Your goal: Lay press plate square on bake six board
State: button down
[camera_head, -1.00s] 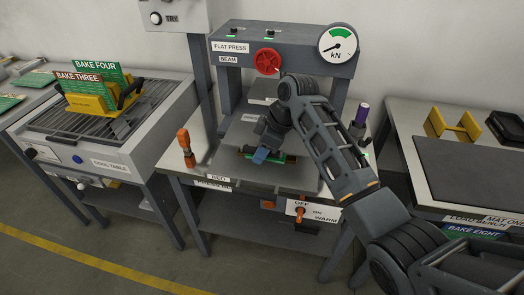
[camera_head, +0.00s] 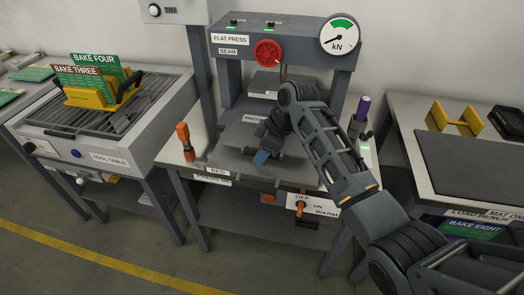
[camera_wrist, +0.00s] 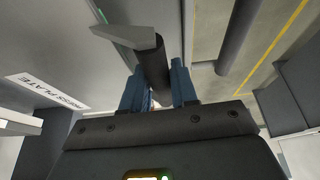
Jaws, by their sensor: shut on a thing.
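The press plate (camera_head: 240,133) is a light grey plate with a dark bar handle, low over the bed of the flat press. Its label (camera_wrist: 50,92) reads PRESS PLATE in the wrist view. My gripper (camera_head: 262,157) has blue fingers; in the wrist view they (camera_wrist: 158,88) are shut on the dark handle (camera_wrist: 154,68). A thin green strip (camera_wrist: 112,25) shows along the plate's edge in the wrist view, perhaps the bake six board. The board is otherwise hidden. I cannot tell whether plate and board touch or line up square.
The flat press beam (camera_head: 290,42) with a red wheel (camera_head: 267,53) stands over the bed. An orange-handled tool (camera_head: 185,142) is at left and a purple-topped one (camera_head: 362,108) at right. The cool table (camera_head: 60,125) holds the bake three and four boards.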

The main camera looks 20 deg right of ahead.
jog(key=shift+f, duration=0.3)
dwell(0.4)
jog(key=c, duration=0.8)
grip_release()
jog(key=shift+f, duration=0.15)
jog(key=shift+b+v, duration=0.45)
jog(key=shift+v, duration=3.55)
jog(key=v, duration=0.7)
jog(key=shift+r, duration=0.4)
jog(key=shift+s+d, duration=0.1)
jog(key=shift+s, duration=0.05)
